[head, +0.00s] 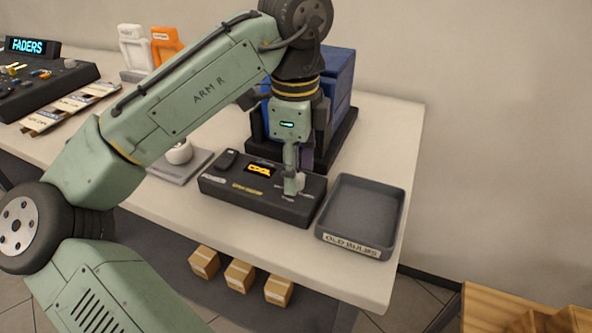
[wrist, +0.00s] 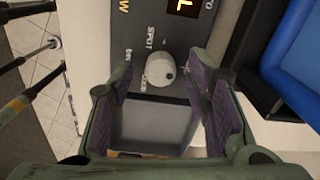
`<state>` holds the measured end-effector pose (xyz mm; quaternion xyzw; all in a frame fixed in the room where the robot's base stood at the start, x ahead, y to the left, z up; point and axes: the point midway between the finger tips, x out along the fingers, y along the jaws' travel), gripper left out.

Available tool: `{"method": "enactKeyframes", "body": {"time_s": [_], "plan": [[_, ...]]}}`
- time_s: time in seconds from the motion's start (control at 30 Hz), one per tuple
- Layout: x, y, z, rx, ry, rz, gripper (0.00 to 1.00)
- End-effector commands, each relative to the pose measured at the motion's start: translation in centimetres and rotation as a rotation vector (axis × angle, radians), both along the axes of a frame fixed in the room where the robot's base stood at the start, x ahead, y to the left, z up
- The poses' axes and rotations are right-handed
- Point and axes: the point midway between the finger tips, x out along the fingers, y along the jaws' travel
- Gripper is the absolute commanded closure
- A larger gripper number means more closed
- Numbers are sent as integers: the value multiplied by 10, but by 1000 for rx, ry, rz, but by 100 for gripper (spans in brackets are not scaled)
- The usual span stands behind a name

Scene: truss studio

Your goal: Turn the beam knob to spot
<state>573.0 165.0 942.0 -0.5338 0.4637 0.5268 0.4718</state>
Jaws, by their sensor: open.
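The beam knob (wrist: 159,70) is a pale round knob on a black control box (head: 235,199). In the wrist view the word SPOT is printed beside it. In the head view the knob shows as a small pale shape (head: 299,181) by my fingers, partly hidden. My gripper (head: 292,174) points down over the right part of the box. In the wrist view my gripper (wrist: 160,84) is open, with one purple-padded finger on each side of the knob's line. I cannot tell whether the fingers touch it or which way the knob points.
The box's display (head: 260,170) reads COOL in orange. A grey tray (head: 394,215) labelled OLD BULBS stands close to its right. A blue case (head: 338,75) stands behind my gripper. A faders console (head: 45,92) is at the far left. The table's front edge is near.

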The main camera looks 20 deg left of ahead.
Motion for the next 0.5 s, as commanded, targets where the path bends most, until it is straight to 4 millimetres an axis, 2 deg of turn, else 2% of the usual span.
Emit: {"method": "enactKeyframes", "body": {"time_s": [0.1, 0.37, 0.5], "plan": [[0, 0, -6, 0, -1, 0, 55], [0, 0, -7, 1, -1, 0, 55], [0, 0, -7, 0, -1, 0, 64]]}}
